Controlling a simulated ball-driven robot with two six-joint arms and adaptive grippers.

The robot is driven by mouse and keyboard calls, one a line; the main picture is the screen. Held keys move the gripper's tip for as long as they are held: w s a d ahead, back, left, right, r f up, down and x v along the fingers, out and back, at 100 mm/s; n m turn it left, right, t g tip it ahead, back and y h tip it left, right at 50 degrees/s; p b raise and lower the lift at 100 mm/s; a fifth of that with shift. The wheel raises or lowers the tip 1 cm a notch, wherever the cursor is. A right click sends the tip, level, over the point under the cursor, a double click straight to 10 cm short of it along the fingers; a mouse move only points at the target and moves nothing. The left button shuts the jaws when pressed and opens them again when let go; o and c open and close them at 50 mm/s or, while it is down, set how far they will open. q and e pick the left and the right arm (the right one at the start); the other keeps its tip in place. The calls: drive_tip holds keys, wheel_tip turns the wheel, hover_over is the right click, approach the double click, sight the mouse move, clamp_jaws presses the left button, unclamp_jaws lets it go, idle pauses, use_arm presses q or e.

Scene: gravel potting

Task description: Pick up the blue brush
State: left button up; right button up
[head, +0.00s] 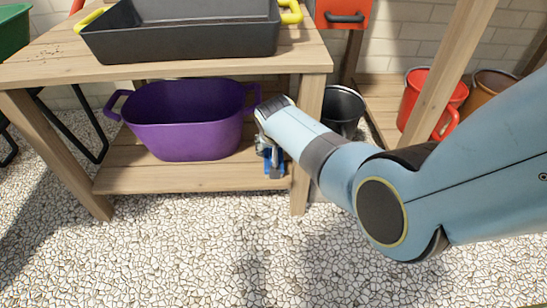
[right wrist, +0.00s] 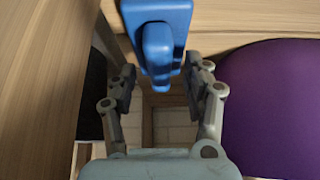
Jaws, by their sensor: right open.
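The blue brush (head: 276,170) is on the lower wooden shelf, at the right end beside the purple tub; my right gripper and forearm partly cover it in the head view. In the right wrist view the blue brush (right wrist: 160,42) shows at the top, with its handle pointing toward my gripper. My right gripper (right wrist: 160,84) is open, one finger on each side of the handle. I see gaps between fingers and handle. In the head view my right gripper (head: 265,148) is mostly hidden by its own wrist. My left gripper is not in view.
The purple tub (head: 195,128) stands close beside my right gripper on the lower shelf (head: 150,180). A table leg (head: 306,130) is close on the other side. A black tray (head: 190,38) is on the tabletop above. A dark bucket (head: 343,108) and red bucket (head: 420,95) stand right.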

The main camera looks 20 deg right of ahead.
drive_tip(key=shift+f, duration=0.25)
drive_tip(key=shift+c, duration=0.3)
clamp_jaws()
drive_tip(key=shift+r, duration=0.15)
